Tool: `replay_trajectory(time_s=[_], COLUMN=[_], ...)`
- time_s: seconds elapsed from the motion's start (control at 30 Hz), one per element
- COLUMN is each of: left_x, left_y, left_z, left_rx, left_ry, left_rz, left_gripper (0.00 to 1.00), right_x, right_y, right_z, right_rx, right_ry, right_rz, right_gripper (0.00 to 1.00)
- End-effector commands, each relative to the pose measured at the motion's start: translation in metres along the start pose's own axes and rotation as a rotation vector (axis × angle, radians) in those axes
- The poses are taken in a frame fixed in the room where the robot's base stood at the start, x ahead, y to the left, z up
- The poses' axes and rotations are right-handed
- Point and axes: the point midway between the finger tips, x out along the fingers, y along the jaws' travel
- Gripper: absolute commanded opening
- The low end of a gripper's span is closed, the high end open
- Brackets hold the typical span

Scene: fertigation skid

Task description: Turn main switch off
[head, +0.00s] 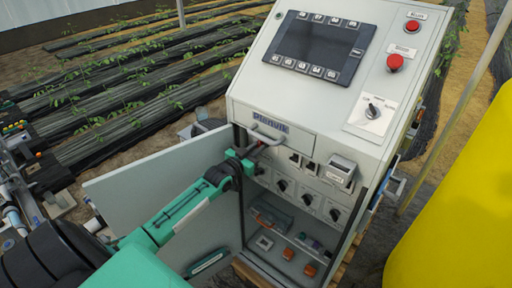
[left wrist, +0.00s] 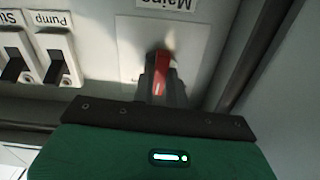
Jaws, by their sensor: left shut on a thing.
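The main switch is a red handle (left wrist: 158,74) on a pale plate (left wrist: 130,45) in the left wrist view, beside an upside-down label that reads "Mains". My left gripper (left wrist: 164,82) has its grey fingers shut on the red handle. In the head view my left gripper (head: 257,151) reaches into the upper left of the open cabinet, under the front handle, and largely hides the switch. The switch's exact angle is hard to tell. My right gripper is in neither view.
The cabinet (head: 300,135) has its door (head: 150,187) swung open to the left, beside my left arm. Black switches labelled "Pump" (left wrist: 53,60) and another sit near the main switch. A red button (head: 395,62) is on the top panel. A yellow body (head: 460,200) stands at right.

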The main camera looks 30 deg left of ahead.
Motion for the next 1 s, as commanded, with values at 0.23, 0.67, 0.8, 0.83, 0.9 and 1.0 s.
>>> replay_trajectory(time_s=[0.23,0.67,0.8,0.83,0.9,1.0], left_x=[-0.0001,-0.0001,-0.0001,-0.0001,-0.0002,-0.0002], left_y=[0.0008,0.0017,0.0018,0.0019,0.0019,0.002], left_z=[-0.0001,0.0004,0.0004,0.0004,0.0004,0.0003], left_rx=[-0.236,-0.622,-0.719,-0.737,-0.775,-0.818], left_ry=[-0.001,-0.001,-0.001,-0.001,-0.001,-0.001], left_rz=[0.0,0.0,0.0,0.0,0.0,0.0], left_gripper=[0.0,0.0,0.0,0.0,0.0,0.0], right_x=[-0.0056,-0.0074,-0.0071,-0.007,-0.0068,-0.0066], right_y=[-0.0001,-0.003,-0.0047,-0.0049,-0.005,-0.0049], right_z=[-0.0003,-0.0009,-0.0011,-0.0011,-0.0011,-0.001], right_rx=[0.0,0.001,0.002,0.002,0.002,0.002], right_ry=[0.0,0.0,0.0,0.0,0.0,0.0], right_rz=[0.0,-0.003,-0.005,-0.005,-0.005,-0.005], right_gripper=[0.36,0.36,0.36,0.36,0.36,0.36])
